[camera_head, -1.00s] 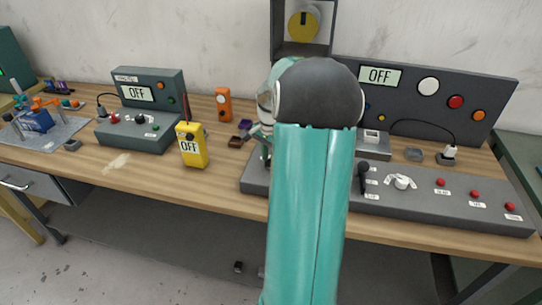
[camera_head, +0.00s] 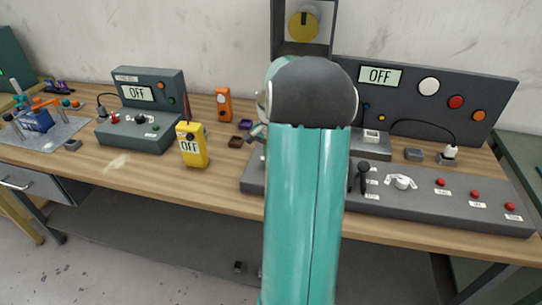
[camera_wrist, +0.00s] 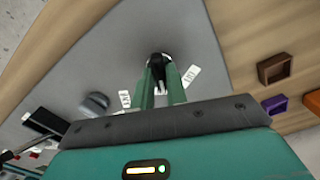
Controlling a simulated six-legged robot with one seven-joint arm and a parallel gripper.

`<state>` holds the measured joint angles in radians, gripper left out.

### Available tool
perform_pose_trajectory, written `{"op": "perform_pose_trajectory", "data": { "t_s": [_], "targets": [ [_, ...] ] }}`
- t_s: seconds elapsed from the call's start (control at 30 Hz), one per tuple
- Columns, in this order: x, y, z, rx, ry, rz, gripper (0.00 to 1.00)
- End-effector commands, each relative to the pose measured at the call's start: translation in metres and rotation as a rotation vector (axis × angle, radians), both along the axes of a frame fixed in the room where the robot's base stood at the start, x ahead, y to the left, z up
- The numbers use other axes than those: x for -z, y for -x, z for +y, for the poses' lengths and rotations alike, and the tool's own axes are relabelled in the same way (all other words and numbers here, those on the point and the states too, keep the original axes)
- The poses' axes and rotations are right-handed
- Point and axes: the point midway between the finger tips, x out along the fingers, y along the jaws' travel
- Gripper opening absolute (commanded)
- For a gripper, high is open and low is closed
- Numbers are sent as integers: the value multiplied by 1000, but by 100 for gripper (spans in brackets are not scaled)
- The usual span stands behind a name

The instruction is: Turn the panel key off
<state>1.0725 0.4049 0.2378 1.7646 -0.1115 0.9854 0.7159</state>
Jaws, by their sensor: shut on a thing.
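In the wrist view, my gripper (camera_wrist: 160,70) reaches down to a grey panel face with its two green fingers close together. A small black key-like knob (camera_wrist: 157,59) sits at the fingertips, between two white labels; the fingers are shut on it. Its exact turn angle is hard to tell. In the head view, the long grey control panel (camera_head: 440,206) lies on the bench, and my arm hides the gripper and the key.
The panel also bears a black lever (camera_head: 364,175), a white knob (camera_head: 402,182) and several red buttons. A yellow meter (camera_head: 191,146), a green box (camera_head: 140,118) and an orange device (camera_head: 223,104) stand left on the wooden bench. Small trays (camera_wrist: 276,69) lie beside the panel.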

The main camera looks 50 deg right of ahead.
Motion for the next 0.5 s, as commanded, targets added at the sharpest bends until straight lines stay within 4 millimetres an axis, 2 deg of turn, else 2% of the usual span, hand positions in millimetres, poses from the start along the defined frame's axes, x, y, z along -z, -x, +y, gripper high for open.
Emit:
{"op": "perform_pose_trajectory", "data": {
  "t_s": [0.5],
  "targets": [
    [-1, -1, 0, -471, 2, 0, 0]
  ]
}}
